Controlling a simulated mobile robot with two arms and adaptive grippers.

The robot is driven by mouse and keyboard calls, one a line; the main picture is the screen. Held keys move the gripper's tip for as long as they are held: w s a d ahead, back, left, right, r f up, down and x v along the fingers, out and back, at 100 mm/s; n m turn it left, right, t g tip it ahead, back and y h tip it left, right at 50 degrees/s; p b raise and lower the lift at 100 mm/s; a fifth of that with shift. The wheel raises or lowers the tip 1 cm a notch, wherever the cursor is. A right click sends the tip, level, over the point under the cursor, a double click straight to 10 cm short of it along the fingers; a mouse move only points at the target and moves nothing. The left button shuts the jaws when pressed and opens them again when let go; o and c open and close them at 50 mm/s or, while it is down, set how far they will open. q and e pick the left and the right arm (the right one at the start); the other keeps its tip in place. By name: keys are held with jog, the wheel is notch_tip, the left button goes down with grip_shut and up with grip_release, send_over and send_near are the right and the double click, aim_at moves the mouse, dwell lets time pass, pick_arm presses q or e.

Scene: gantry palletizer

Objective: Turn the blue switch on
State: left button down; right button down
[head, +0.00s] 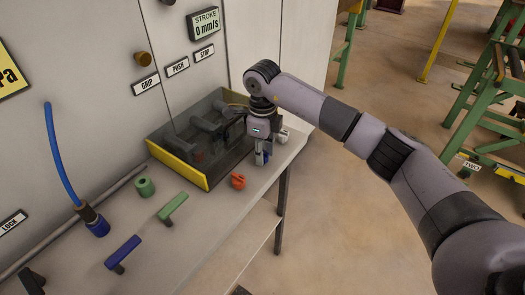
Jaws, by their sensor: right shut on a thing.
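My right gripper (262,156) points down over the right end of the grey bench, just right of the dark bin. It is shut on a small blue piece (266,155) that is mostly hidden by the fingers. I cannot tell whether this piece is the blue switch. A blue lever-shaped handle (123,251) is on the bench at the lower left, well away from the gripper. My left gripper is not in view.
The dark bin (178,167) with a yellow front edge holds several dark parts. A red piece (238,181), a green handle (172,207), a green ring (145,187) and a blue hose connector (97,223) are on the bench. Open floor (350,230) lies right.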

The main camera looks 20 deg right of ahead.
jog(key=shift+m, duration=0.3)
jog(key=m+b, duration=0.1)
jog(key=m, duration=0.1)
jog(key=shift+m, duration=0.4)
jog(key=m+b, duration=0.1)
jog(key=m, duration=0.1)
jog(key=shift+m, duration=0.3)
jog(key=m+b, duration=0.1)
jog(key=m, duration=0.4)
jog(key=shift+m, duration=0.4)
jog(key=shift+r, duration=0.1)
jog(key=c, duration=1.3)
grip_release()
